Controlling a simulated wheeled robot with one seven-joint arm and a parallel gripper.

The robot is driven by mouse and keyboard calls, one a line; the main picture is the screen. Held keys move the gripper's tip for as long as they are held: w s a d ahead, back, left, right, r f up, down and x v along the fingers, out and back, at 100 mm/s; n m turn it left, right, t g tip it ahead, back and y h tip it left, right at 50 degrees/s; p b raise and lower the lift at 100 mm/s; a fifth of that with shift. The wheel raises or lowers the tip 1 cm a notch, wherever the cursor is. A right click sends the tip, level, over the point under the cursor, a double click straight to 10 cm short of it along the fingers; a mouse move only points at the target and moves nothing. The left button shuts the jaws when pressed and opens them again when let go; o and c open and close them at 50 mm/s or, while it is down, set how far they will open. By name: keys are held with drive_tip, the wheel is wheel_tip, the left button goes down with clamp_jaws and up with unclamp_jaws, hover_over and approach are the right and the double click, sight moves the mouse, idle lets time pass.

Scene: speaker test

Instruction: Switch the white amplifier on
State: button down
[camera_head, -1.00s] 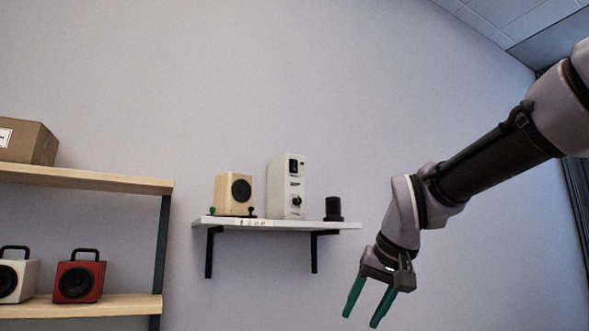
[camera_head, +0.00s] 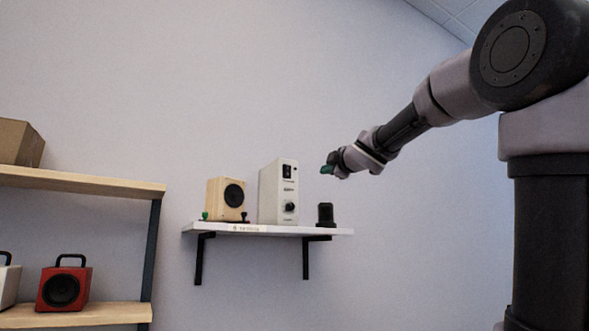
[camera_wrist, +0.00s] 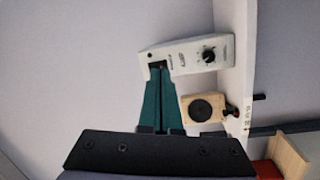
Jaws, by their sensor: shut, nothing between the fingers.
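The white amplifier (camera_head: 279,205) stands upright on a white wall shelf (camera_head: 225,231), with a dark switch at the top of its front and a black round knob lower down. The switch's position is too small to tell. My gripper (camera_head: 328,170) is shut and empty, right of the amplifier's top in the head view. In the wrist view, which is turned on its side, my green fingertips (camera_wrist: 158,70) overlap the switch end of the amplifier (camera_wrist: 214,46) and partly hide the switch. I cannot tell whether they touch it.
A wooden speaker (camera_head: 213,199) stands left of the amplifier, and a small black object (camera_head: 326,214) stands right of it. A rack at the left holds a carton (camera_head: 18,143) and a red speaker (camera_head: 64,284). The wall above the shelf is clear.

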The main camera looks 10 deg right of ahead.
sight(288, 167)
drive_tip(key=a+r+n+y, duration=0.1)
drive_tip(key=n, duration=0.1)
drive_tip(key=w+a+n+y, duration=0.1)
drive_tip(key=a+r+n+y, duration=0.1)
drive_tip(key=n, duration=0.1)
drive_tip(key=shift+w+a+r+n, duration=0.15)
drive_tip(key=shift+w+r+n, duration=0.15)
drive_tip(key=shift+w+r, duration=0.1)
drive_tip(key=x, duration=1.2)
drive_tip(key=shift+w+a+f, duration=0.15)
drive_tip(key=shift+w+a, duration=0.05)
drive_tip(key=shift+w, duration=0.15)
drive_tip(key=shift+w+a, duration=0.2)
drive_tip(key=shift+w, duration=0.35)
drive_tip(key=shift+w+r, duration=0.2)
drive_tip(key=shift+r, duration=0.05)
drive_tip(key=shift+s+a, duration=0.1)
